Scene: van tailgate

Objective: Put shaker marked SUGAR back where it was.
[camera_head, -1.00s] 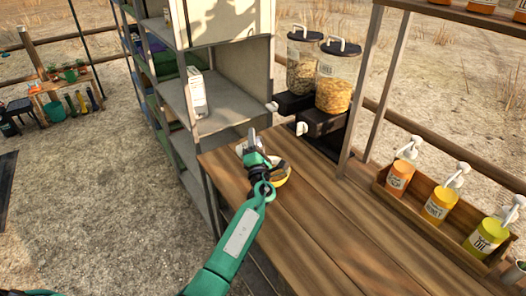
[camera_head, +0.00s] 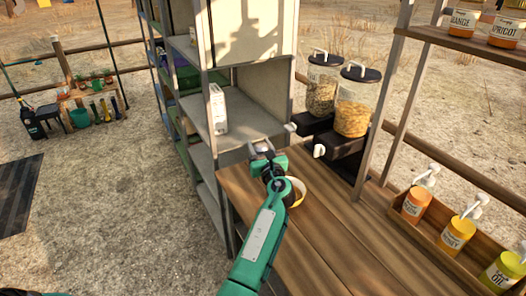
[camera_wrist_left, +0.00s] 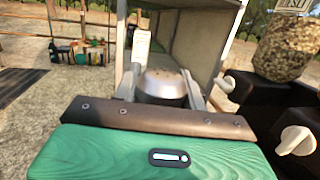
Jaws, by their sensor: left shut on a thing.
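My left gripper (camera_head: 265,150) is shut on a shaker with a rounded, pierced metal top (camera_wrist_left: 163,84), seen between its fingers in the left wrist view. The shaker's body is hidden there, and no SUGAR marking shows. In the head view the gripper hides most or all of the shaker. The gripper is over the far left end of the wooden counter (camera_head: 325,235), in front of the grey shelf unit (camera_head: 245,132). My right gripper is not in view.
A yellow-rimmed bowl (camera_head: 298,192) sits on the counter beside my left wrist. Two dispensers (camera_head: 353,105) stand at the back. A wooden rack (camera_head: 440,235) of pump bottles is at the right. A white carton (camera_head: 218,108) stands on the shelf. The counter's middle is clear.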

